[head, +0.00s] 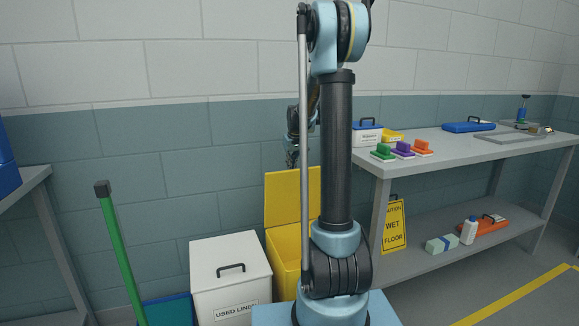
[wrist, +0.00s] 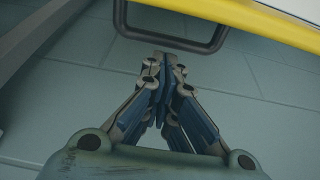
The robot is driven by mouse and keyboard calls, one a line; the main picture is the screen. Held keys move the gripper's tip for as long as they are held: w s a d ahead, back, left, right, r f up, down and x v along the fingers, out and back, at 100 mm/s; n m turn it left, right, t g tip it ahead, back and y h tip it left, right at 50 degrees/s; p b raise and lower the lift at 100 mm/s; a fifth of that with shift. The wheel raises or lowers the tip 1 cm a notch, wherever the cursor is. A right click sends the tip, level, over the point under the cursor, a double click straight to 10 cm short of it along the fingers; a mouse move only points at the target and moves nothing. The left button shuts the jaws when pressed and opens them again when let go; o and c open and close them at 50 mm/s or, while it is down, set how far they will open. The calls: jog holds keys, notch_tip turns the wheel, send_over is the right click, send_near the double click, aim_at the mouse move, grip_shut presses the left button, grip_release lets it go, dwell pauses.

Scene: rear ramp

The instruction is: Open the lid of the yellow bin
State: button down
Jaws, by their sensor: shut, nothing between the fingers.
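The yellow bin (head: 283,252) stands on the floor by the wall, partly hidden behind my arm. Its yellow lid (head: 285,203) stands upright at the back of the bin, so the bin is open. My gripper (head: 292,160) is just above the lid's top edge in the head view, partly hidden by my arm. In the wrist view my gripper (wrist: 170,62) is shut and empty. A dark handle (wrist: 168,44) and a yellow edge (wrist: 270,22) lie just beyond the fingertips; I cannot tell whether the fingers touch the handle.
A white bin (head: 230,275) labelled for used linen stands left of the yellow bin. A green pole (head: 120,250) leans further left. A grey bench (head: 460,150) with brushes and boxes is at right, with a yellow wet-floor sign (head: 394,225) at its near end.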

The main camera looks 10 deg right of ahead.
aim_at(298, 171)
jog(key=shift+s, duration=0.3)
jog(key=shift+s+d+f+t+y, duration=0.1)
jog(key=shift+s+d+t, duration=0.3)
jog(key=shift+s, duration=0.85)
jog(key=shift+s+d+t+y, duration=0.15)
jog(key=shift+s+t, duration=0.45)
jog(key=shift+s, duration=0.65)
jog(key=shift+s+d+f+t+y, duration=0.1)
jog(key=shift+s+d+t, duration=0.3)
jog(key=shift+s, duration=0.85)
jog(key=shift+a+r, duration=0.1)
jog(key=shift+a, duration=0.05)
